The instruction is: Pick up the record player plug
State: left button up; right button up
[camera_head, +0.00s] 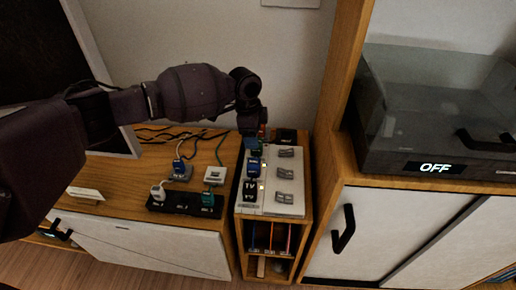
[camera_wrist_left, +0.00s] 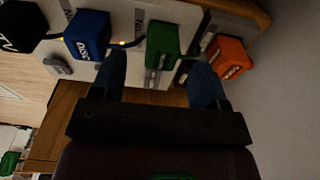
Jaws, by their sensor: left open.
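A white power panel (camera_head: 270,206) on the narrow wooden stand carries a row of plugs. The wrist view shows a black plug (camera_wrist_left: 20,26), a blue plug (camera_wrist_left: 88,35), a green plug (camera_wrist_left: 162,42) and an orange plug (camera_wrist_left: 228,57). In the head view my left gripper (camera_head: 250,128) is over the panel's far end.
The record player (camera_head: 430,120), with a smoked lid and an "OFF" sign, sits on the right cabinet. A wooden upright (camera_head: 340,75) stands between it and the panel. A black power strip (camera_head: 180,208) with plugs and cables lies on the left cabinet. A wall is behind.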

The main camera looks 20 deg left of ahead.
pick_arm(q)
jog(key=f, duration=0.2)
jog(key=f+b, duration=0.1)
jog(key=d+f+b, duration=0.1)
jog(key=f, duration=0.1)
jog(key=shift+w+d+f, duration=0.1)
jog(key=shift+w+f, duration=0.2)
jog(key=shift+f, duration=0.05)
jog(key=shift+r, duration=0.2)
jog(key=c, duration=1.1)
